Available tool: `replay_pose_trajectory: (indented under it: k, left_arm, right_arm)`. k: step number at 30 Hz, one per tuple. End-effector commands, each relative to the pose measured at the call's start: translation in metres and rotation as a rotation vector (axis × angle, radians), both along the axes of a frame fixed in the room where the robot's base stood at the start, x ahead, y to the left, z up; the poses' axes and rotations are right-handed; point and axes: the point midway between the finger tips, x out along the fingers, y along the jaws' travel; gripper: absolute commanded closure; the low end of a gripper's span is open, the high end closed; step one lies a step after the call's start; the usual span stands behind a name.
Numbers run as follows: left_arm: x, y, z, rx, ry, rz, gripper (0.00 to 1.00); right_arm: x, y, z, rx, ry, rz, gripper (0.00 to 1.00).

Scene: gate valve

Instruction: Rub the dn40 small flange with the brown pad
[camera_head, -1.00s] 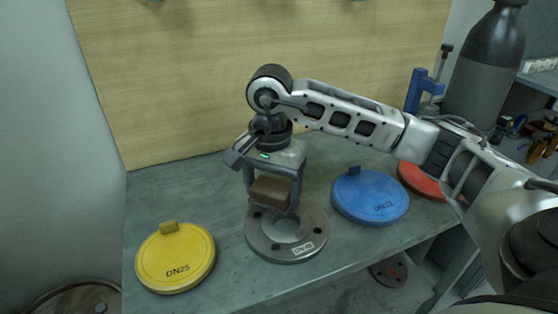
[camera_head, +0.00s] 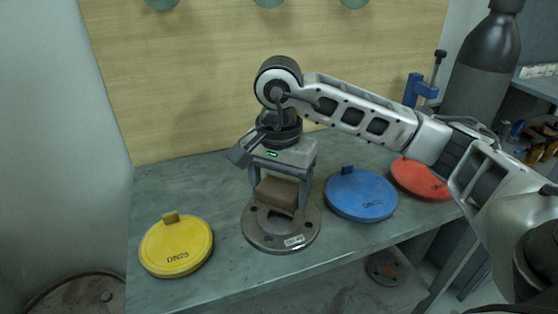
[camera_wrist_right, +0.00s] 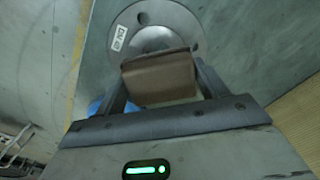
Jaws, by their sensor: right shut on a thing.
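The DN40 small flange (camera_head: 262,237) is a grey metal ring with bolt holes and a white label, lying flat on the bench. It also shows in the right wrist view (camera_wrist_right: 180,20). My right gripper (camera_head: 283,192) points down over the flange and is shut on the brown pad (camera_head: 277,195), a brown block that also shows between the fingers in the right wrist view (camera_wrist_right: 160,78). The pad is over the far part of the ring and hides some of it. I cannot tell whether pad and flange touch. My left gripper is not in view.
A yellow DN25 disc (camera_head: 176,246) lies to the left on the grey bench (camera_head: 225,270). A blue disc (camera_head: 361,196) and a red disc (camera_head: 419,178) lie to the right. A dark cylinder (camera_head: 479,85) stands at the back right. The wooden board (camera_head: 200,80) closes the back.

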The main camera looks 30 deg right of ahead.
Motion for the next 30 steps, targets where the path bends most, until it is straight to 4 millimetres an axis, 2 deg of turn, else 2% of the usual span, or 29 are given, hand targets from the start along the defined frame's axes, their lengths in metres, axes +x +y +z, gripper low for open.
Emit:
replay_pose_trajectory:
  k: [3,15,30]
  left_arm:
    - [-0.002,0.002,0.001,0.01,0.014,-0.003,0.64]
    - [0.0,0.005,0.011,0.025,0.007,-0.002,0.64]
    - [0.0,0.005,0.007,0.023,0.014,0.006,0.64]
  right_arm:
    - [0.0,-0.002,0.015,0.0,-0.004,-0.004,0.53]
    - [-0.002,-0.005,0.047,0.0,-0.004,-0.013,0.53]
    - [-0.002,-0.005,0.047,-0.001,-0.003,-0.013,0.53]
